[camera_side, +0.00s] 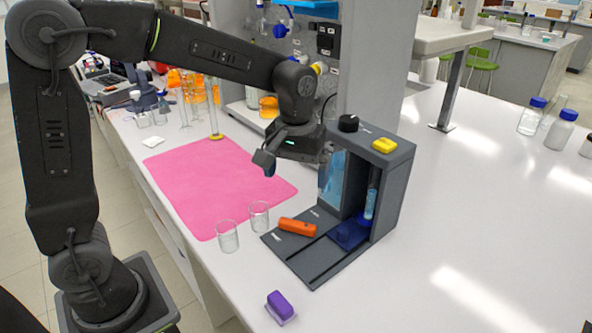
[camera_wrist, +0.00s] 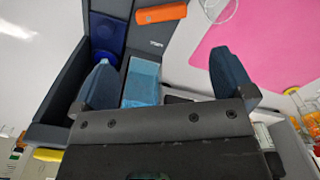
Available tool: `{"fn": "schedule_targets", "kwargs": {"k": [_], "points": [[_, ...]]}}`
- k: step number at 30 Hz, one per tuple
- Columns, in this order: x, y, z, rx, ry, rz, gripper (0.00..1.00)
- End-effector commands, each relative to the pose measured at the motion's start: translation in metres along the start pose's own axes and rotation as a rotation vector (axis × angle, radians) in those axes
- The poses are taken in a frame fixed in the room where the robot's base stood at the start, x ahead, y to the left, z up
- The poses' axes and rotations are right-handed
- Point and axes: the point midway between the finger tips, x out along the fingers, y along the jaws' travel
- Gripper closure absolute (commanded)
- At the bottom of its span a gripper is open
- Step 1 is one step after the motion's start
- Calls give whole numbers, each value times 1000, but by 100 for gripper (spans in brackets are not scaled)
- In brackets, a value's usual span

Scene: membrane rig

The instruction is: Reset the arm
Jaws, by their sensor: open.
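My gripper (camera_side: 268,160) hangs over the right edge of the pink mat, just left of the dark grey rig (camera_side: 402,180). It also shows in the wrist view (camera_wrist: 168,78), with its two blue-grey fingers wide apart and nothing seen gripped between them. The rig holds a light blue translucent panel (camera_side: 332,180) and a blue part (camera_side: 348,235) in its right bay. An orange piece (camera_side: 297,227) lies on the rig's base. In the wrist view, the light blue panel (camera_wrist: 142,82) appears between the fingers, lower down.
Two glass beakers (camera_side: 228,238) (camera_side: 259,216) stand left of the rig's base. A purple block (camera_side: 280,305) lies near the front edge. A yellow piece (camera_side: 384,145) and a black knob (camera_side: 348,123) sit on top of the rig.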

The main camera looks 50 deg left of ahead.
Motion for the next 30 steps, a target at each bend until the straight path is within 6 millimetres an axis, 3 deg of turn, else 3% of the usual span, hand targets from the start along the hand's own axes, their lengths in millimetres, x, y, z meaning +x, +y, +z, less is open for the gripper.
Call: {"fn": "schedule_targets", "kwargs": {"k": [8, 12, 17, 24, 30], "points": [[-15, -12, 13, 49, 42, 27, 0], [-38, -35, 41, 152, 132, 73, 0], [-52, -66, 78, 295, 256, 113, 0], [-51, -98, 122, 468, 418, 133, 0], [-46, -108, 135, 527, 475, 132, 0]]}}
